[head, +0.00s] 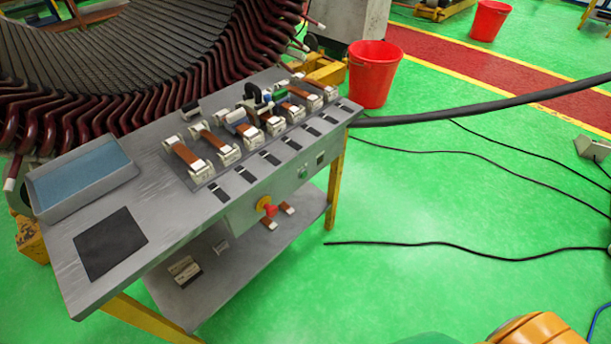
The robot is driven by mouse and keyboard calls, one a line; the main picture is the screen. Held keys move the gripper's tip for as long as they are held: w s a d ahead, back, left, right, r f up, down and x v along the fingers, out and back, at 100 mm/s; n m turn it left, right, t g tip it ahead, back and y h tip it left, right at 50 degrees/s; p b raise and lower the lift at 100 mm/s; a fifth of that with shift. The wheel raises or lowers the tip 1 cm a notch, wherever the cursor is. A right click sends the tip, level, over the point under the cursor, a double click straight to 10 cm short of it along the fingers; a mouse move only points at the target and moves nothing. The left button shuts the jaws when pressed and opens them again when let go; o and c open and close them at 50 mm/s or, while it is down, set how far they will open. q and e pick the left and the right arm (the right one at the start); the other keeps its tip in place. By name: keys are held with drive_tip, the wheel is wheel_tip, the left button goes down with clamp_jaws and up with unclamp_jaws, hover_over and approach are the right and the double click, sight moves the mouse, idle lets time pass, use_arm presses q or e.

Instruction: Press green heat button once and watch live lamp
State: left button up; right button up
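A grey workbench (205,210) stands left of centre with a control panel on its front side. A small green button (303,173) sits on that panel, towards the right end. A small dark element in a pale frame (320,158) is to its right; I cannot tell whether it is the live lamp or whether it is lit. A red mushroom button on a yellow base (267,206) sticks out further left on the panel. Neither of my grippers shows in the head view.
On the bench are a blue-lined tray (82,180), a dark square pad (110,243) and a row of copper-coloured pieces in pale holders (188,156). The large stator (110,70) stands behind. A red bucket (373,75), a thick cable (480,107) and thin floor cables lie right.

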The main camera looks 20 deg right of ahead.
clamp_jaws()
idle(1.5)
